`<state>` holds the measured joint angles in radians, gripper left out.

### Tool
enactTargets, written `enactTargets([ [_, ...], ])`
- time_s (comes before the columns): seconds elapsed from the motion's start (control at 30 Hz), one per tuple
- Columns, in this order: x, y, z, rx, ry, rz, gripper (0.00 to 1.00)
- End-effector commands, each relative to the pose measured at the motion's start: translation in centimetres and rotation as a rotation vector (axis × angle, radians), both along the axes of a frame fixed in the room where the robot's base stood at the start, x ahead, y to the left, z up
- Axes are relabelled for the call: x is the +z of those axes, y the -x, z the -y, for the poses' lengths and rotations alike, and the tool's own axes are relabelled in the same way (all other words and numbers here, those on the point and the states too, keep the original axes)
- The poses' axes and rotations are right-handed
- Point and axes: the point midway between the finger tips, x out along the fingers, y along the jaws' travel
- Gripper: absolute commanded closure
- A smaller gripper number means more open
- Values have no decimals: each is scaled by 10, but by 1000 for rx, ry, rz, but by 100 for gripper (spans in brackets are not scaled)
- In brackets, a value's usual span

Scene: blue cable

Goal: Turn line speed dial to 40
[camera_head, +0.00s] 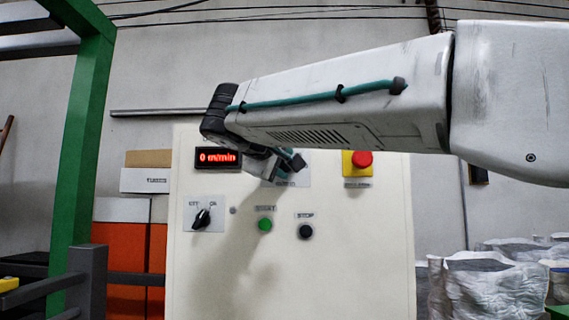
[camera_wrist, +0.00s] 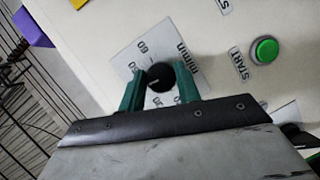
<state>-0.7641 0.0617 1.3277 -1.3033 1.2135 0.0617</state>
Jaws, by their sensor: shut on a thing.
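The line speed dial is a black knob (camera_wrist: 161,76) on a white scale plate with numbers and min lettering (camera_wrist: 185,43). My gripper (camera_wrist: 160,88) has its two green fingers on either side of the knob, shut on it. The knob's pointer and the number it faces are too small to read surely. In the head view my gripper (camera_head: 288,162) is at the panel, and the dial is hidden behind it. Part of the plate (camera_head: 302,170) shows. The red display (camera_head: 218,157) reads 0 m/min.
The cream panel (camera_head: 340,270) also carries an OFF/ON switch (camera_head: 202,218), a green start button (camera_head: 265,225), a black stop button (camera_head: 305,231) and a red emergency button (camera_head: 361,160) on yellow. A green post (camera_head: 75,170) stands left; wrapped sacks (camera_head: 490,285) lie right.

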Motion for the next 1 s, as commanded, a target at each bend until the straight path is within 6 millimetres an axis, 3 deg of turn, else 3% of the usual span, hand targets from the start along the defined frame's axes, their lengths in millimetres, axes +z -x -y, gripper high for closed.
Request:
enactTargets([
  [0.3,-1,0,-1,2,98,-5,90],
  [0.77,-1,0,-1,2,111,-5,90],
  [0.8,-1,0,-1,2,111,-5,64],
  [0.87,-1,0,-1,2,111,-5,48],
  [1.0,-1,0,0,0,110,-5,45],
])
